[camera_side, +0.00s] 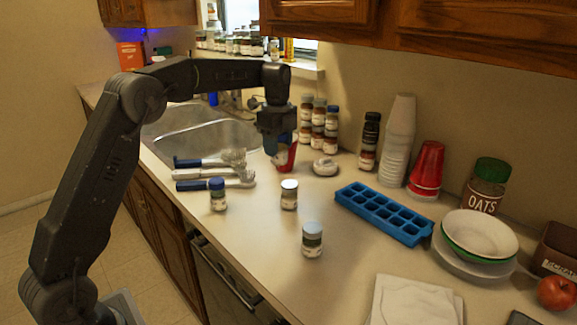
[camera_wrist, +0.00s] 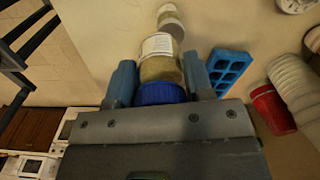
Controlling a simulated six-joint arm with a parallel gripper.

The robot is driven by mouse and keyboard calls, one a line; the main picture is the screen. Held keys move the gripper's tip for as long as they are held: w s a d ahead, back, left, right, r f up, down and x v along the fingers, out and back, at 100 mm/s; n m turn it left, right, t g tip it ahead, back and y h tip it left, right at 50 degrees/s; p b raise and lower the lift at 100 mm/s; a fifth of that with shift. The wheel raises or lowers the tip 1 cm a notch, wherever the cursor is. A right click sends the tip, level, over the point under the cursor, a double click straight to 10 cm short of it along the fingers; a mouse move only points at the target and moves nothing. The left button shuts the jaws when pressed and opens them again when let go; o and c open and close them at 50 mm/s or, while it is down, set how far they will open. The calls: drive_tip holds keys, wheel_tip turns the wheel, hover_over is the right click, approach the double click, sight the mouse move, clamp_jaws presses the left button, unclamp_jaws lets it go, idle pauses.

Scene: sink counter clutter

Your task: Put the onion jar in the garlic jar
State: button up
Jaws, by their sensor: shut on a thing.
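My gripper (camera_side: 279,147) is over the counter near the sink in the side view. In the wrist view, my gripper (camera_wrist: 160,76) is shut on a spice jar (camera_wrist: 161,68) with a blue lid, tan contents and a white label, its lid end towards the palm. Another small pale object (camera_wrist: 171,19) shows beyond its far end; I cannot tell whether they touch. No label is readable, so I cannot tell onion from garlic.
A red and white object (camera_side: 286,157) shows behind my fingers. Brushes (camera_side: 213,180) lie left, by the sink (camera_side: 205,130). A blue ice tray (camera_side: 384,213), white cups (camera_side: 399,140), red cups (camera_side: 427,170) and bowls (camera_side: 480,236) stand right. The middle counter has free room.

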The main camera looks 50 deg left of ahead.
drive_tip(key=shift+w+d+f, duration=0.8)
drive_tip(key=shift+w+d, duration=0.05)
drive_tip(key=shift+d, duration=0.25)
drive_tip(key=shift+f, duration=2)
drive_tip(key=o, duration=1)
drive_tip(key=shift+f, duration=0.15)
drive_tip(key=shift+c, duration=0.2)
wheel_tip(320, 180, up, 12)
drive_tip(key=shift+r, duration=0.25)
